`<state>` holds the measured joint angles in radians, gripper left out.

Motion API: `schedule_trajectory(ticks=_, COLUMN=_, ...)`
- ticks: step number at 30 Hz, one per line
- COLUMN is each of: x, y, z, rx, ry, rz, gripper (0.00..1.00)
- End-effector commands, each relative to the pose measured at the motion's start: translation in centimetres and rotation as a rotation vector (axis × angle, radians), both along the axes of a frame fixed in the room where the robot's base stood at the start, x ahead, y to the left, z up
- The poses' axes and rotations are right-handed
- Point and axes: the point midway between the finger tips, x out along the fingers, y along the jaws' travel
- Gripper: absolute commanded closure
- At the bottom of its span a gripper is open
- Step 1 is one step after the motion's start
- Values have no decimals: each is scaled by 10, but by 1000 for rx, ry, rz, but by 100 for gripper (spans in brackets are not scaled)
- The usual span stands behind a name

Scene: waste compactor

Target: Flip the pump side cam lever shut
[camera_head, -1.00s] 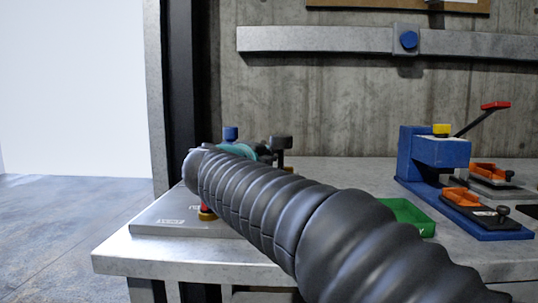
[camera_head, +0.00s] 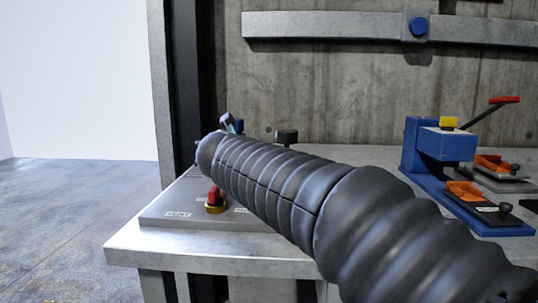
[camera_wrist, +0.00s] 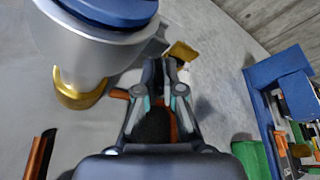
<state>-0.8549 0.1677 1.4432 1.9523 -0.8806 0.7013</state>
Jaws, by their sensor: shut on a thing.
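In the wrist view my gripper (camera_wrist: 163,68) has its fingers close together beside a grey cylindrical fitting (camera_wrist: 95,40) with a blue top (camera_wrist: 112,10) and a gold collar (camera_wrist: 80,95). The fingers are shut on a thin part next to the fitting, which appears to be the cam lever. The fingers hide most of it. A gold piece (camera_wrist: 182,50) shows just beyond the fingertips. In the head view my sleeved arm covers the gripper and most of the fitting. Only a small blue and teal part (camera_head: 231,123) shows above the arm's far end.
A red valve handle (camera_head: 213,195) on a gold base stands on a grey plate (camera_head: 175,212) marked VENT. A black knob (camera_head: 286,137) rises behind my arm. A blue press (camera_head: 425,150) with a red-tipped lever (camera_head: 504,100) and orange parts (camera_head: 465,190) stand at right.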

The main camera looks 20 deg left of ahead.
Motion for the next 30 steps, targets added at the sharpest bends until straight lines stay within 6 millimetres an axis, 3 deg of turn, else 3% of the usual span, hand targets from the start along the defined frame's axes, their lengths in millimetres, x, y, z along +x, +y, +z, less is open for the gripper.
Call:
schedule_trajectory(ticks=15, x=-4, y=17, z=-10, rx=338, ry=85, rz=-2, gripper=100)
schedule_trajectory(ticks=30, x=-5, y=21, z=-11, rx=408, ry=101, rz=-1, gripper=100)
